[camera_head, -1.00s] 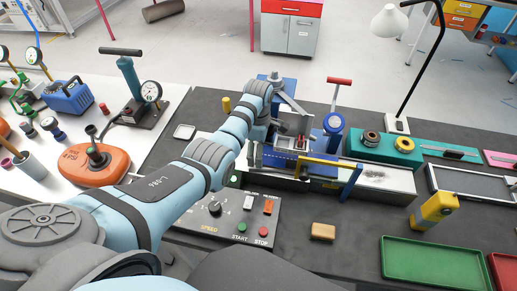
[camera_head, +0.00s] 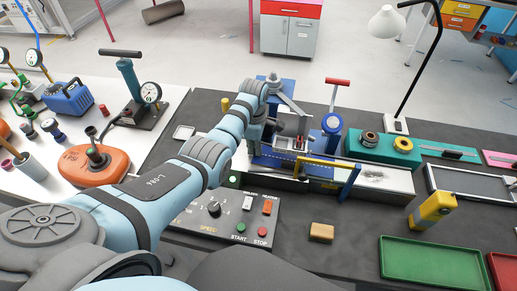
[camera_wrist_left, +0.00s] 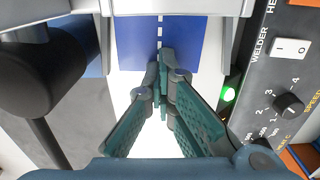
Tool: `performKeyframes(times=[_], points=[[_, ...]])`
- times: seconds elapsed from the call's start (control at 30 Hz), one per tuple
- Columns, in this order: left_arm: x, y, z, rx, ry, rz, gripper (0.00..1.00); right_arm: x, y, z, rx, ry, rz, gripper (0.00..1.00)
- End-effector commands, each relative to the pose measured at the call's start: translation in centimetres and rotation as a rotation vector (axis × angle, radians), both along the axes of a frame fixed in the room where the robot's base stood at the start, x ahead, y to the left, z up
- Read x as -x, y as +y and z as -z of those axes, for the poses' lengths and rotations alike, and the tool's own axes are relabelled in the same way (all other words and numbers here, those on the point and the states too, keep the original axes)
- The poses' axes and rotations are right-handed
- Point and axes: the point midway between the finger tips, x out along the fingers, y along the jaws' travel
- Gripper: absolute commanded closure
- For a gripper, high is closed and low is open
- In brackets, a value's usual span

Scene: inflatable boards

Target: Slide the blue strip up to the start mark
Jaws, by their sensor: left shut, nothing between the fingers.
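The blue strip (camera_wrist_left: 188,42) lies flat in the wrist view, with a white dashed line running along it. In the head view the strip (camera_head: 268,161) shows at the front left of the welding machine (camera_head: 290,142), partly behind my arm. My left gripper (camera_wrist_left: 162,78) is shut and empty, its fingertips at the strip's near edge beside the dashed line. I cannot tell whether they touch it. In the head view the left gripper (camera_head: 253,152) is small and partly hidden by its wrist. I cannot make out the start mark. My right gripper is out of view.
A control panel (camera_head: 222,222) with a lit green lamp (camera_wrist_left: 228,94) stands close to the gripper. A dark rounded machine part (camera_wrist_left: 40,75) is on its other side. A yellow-handled bar (camera_head: 318,161) crosses the machine's front. A sponge (camera_head: 321,232) lies on the dark bench.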

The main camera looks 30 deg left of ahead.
Motion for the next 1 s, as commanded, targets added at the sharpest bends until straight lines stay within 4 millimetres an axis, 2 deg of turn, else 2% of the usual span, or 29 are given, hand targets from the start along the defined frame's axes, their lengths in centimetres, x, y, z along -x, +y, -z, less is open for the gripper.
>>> performKeyframes(times=[0.1,0.3,0.5,1.0], points=[[0.1,0.65,0.12,-0.002,0.003,-0.003,1.0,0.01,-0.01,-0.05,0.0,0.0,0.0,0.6],[0.12,0.69,0.16,-0.003,0.003,-0.003,1.0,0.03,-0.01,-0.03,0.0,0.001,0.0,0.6],[0.17,0.68,0.19,-0.003,0.004,-0.003,0.72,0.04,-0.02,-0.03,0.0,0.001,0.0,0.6],[0.06,0.6,-0.06,-0.002,0.001,-0.002,0.72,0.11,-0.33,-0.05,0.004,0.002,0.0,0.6]])
